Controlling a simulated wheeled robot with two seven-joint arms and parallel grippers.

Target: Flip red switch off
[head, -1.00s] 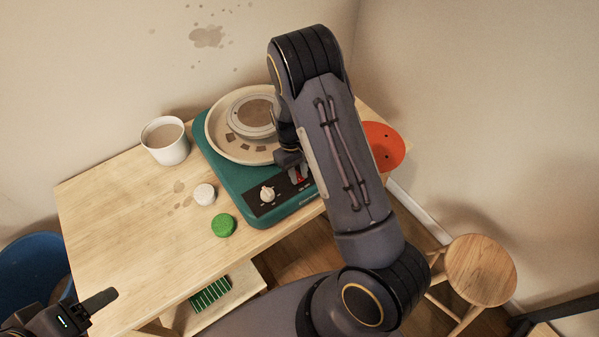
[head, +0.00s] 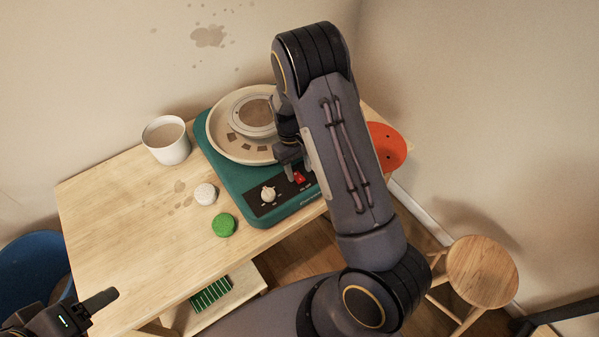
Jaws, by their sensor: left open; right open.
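The red switch (head: 299,178) sits on the black control panel at the front of the green pottery wheel (head: 228,181), right of a white knob (head: 268,194). My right gripper (head: 291,174) is over the panel, its fingers pointing down right by the switch. It is open, and my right arm hides part of it; I cannot tell whether a finger touches the switch. My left gripper (head: 98,301) is at the lower left corner, open and empty, away from the wheel and only partly in view.
A white cup (head: 167,143) of brownish liquid, a white round piece (head: 205,194) and a green round piece (head: 224,225) stand left of the wheel on the wooden table (head: 120,220). An orange disc (head: 388,146) lies right. A stool (head: 481,271) and blue bucket (head: 32,268) flank the table.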

